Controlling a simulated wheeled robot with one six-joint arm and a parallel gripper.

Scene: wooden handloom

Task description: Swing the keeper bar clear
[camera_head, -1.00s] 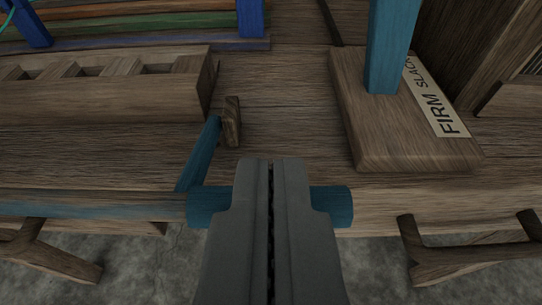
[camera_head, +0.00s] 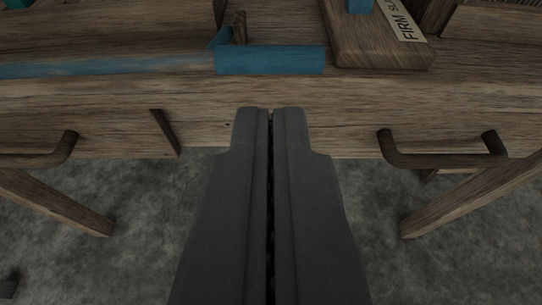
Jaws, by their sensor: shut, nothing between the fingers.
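A long wooden bar with worn blue paint, which looks like the keeper bar (camera_head: 120,67), lies along the loom's front edge from the left. It ends in a solid blue grip (camera_head: 270,60) at the upper middle. A short wooden peg (camera_head: 240,27) stands just behind the grip, with a piece of blue beside it. My gripper (camera_head: 270,112) is shut and empty. Its tips show below the blue grip in the picture, in front of the loom's front beam, with a visible gap between them and the grip.
A wooden block with a label reading "FIRM SLA…" (camera_head: 380,45) carries a blue post (camera_head: 361,5) at the upper right. Dark handles stick out from the front beam at right (camera_head: 445,158) and left (camera_head: 45,158). Grey floor (camera_head: 140,260) lies open below.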

